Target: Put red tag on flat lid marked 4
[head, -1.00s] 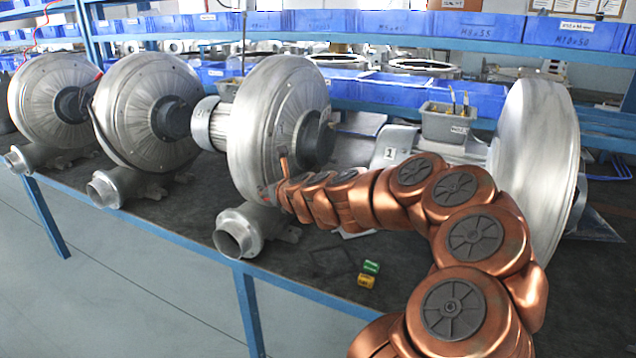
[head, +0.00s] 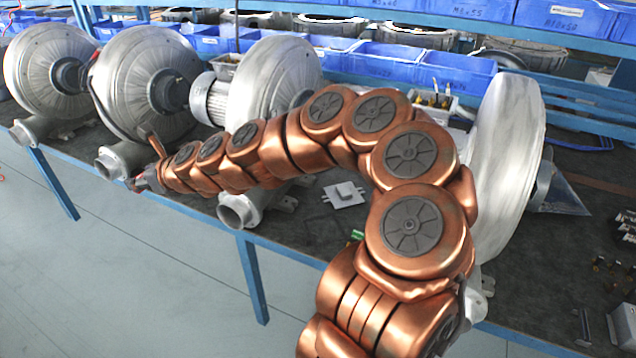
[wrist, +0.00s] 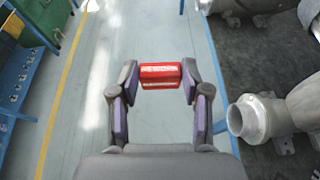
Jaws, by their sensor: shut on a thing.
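My gripper (wrist: 160,88) is shut on the red tag (wrist: 160,75), a small red block with pale lettering held between both fingertips in the wrist view. Below it in that view is grey floor. In the head view my gripper (head: 136,185) is at the left end of my arm, by the bench's front edge near the second blower's outlet. I cannot make out a lid marked 4 in any view.
Several large silver blowers (head: 145,85) stand along the bench (head: 290,235). A pale flat plate (head: 345,195) with a small block lies mid-bench. A green tag (head: 357,235) shows partly behind my arm. Blue bins (head: 380,60) line the back. Open floor (head: 130,280) lies in front.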

